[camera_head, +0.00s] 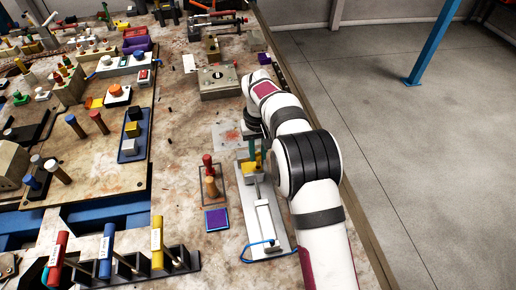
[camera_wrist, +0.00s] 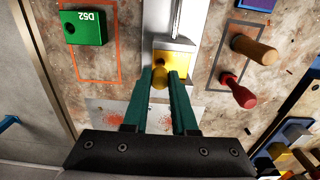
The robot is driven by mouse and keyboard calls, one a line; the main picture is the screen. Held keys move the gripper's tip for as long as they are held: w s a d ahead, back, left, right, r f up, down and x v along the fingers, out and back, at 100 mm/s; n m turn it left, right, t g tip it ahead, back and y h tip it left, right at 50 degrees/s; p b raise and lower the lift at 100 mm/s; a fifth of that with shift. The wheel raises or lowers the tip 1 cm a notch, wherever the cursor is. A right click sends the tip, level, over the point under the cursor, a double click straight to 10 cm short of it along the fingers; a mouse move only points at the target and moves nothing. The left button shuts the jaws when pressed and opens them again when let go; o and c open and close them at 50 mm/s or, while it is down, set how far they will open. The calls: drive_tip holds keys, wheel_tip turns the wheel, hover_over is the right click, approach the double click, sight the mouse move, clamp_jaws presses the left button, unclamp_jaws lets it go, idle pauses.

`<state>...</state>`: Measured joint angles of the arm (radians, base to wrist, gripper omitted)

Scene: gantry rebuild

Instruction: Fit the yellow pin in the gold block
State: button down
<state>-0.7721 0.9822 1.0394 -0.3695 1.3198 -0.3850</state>
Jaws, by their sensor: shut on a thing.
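My gripper (camera_wrist: 162,80) has two green fingers that are closed on the yellow pin (camera_wrist: 160,78), whose rounded end shows between the fingertips. The gold block (camera_wrist: 181,62) sits just beyond the pin, at the end of a pale metal rail. In the head view, my gripper (camera_head: 253,150) is low over the far end of a grey plate, beside a small patch of the gold block (camera_head: 258,160).
A green block (camera_wrist: 85,27) marked D52 lies inside an orange outline. A brown peg (camera_wrist: 254,50) and a red peg (camera_wrist: 237,95) stand at the other side. A white cylinder unit (camera_head: 265,222) and a purple square (camera_head: 217,219) are nearer in the head view.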

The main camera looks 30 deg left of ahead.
drive_tip(key=shift+f, duration=1)
drive_tip(key=c, duration=0.6)
unclamp_jaws()
drive_tip(key=shift+c, duration=0.2)
wheel_tip(320, 180, up, 16)
drive_tip(key=shift+f, duration=0.15)
